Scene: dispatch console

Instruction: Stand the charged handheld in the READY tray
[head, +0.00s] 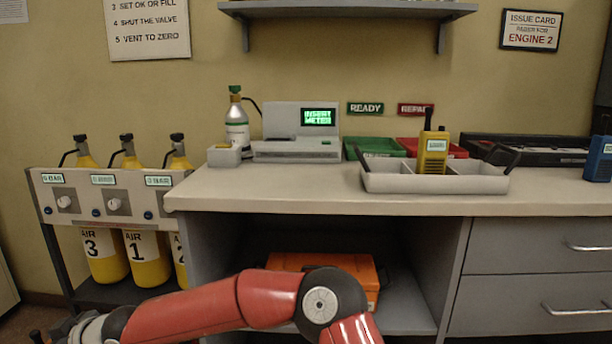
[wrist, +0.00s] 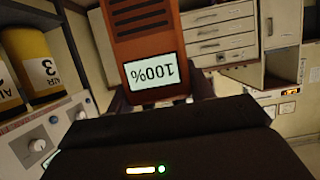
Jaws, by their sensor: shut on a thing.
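My gripper (wrist: 158,100) is shut on an orange-red handheld (wrist: 150,22) in the wrist view. The handheld's screen reads 100%, upside down in this view; its far end is cut off by the top edge. In the head view my arm shows low in front, but my gripper and this handheld are out of frame. The green READY tray (head: 372,143) sits on the counter below the READY sign (head: 365,108). Its inside is mostly hidden, and I see nothing standing up out of it.
A grey divided holder (head: 410,183) with a yellow handheld (head: 433,145) stands in front of the READY tray and the red tray (head: 458,150). A console (head: 290,150) stands left of them, a blue handheld (head: 598,160) far right. The counter's front left is clear.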

